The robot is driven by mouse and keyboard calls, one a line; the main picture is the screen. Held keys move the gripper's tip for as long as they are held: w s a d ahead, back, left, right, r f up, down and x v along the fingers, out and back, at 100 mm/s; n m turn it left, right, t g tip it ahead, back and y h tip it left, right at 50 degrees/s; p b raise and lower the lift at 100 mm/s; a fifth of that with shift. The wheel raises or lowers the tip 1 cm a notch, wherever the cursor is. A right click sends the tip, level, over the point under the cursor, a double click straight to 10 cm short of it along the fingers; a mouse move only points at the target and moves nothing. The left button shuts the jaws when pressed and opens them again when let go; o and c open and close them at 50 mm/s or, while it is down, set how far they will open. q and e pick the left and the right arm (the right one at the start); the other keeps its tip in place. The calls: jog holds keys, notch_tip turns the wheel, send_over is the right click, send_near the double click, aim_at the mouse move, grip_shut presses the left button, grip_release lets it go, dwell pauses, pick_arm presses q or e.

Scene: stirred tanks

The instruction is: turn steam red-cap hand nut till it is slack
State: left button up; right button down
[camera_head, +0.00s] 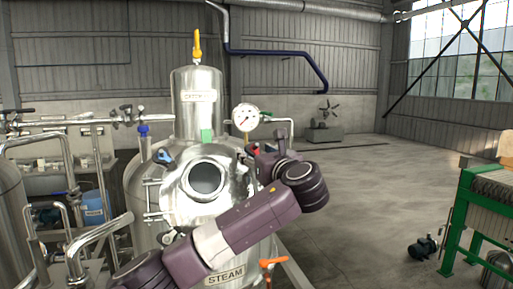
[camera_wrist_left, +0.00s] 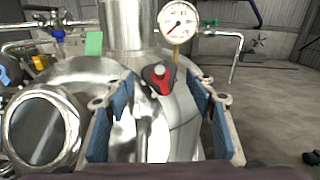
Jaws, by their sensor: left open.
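The steam tank (camera_head: 226,274) is a shiny steel vessel with a STEAM label low on its front. Its red-cap hand nut (camera_head: 256,152) shows in the head view on the right of the lid, partly hidden by my left arm. I cannot tell how far ahead the nut lies. My right gripper is not in view.
A round manhole with a sight glass (camera_head: 207,178) is on the tank's front. A pressure gauge (camera_head: 246,117) stands near the nut, its stem just behind it. An orange-handled valve (camera_head: 272,263) sits low at right. Open floor lies to the right, before a green frame (camera_head: 462,215).

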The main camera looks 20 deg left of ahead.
pick_arm(q)
jog(key=shift+c, duration=0.5)
jog(key=c, duration=1.1)
jog(key=shift+o, duration=0.2)
jog(key=shift+n, duration=0.4)
jog(key=n, duration=0.1)
jog(key=n+g+y, duration=0.1)
jog(key=n, duration=0.1)
jog(key=n+g+y, duration=0.1)
jog(key=shift+w+d+r+n, duration=0.1)
jog(key=shift+w+d+n, duration=0.1)
jog(key=shift+d+n, duration=0.1)
jog(key=shift+w+r+n+g+y, duration=0.1)
jog(key=shift+n+g+y, duration=0.15)
jog(key=shift+n+g, duration=0.8)
jog(key=shift+w+n+g+y, duration=0.1)
jog(key=shift+n+g+y, duration=0.3)
jog(key=shift+n, duration=1.05)
jog(key=shift+r+n+g, duration=0.1)
jog(key=shift+n+g, duration=0.45)
jog(key=shift+n, duration=0.35)
jog(key=o, duration=1.2)
jog(key=shift+c, duration=0.2)
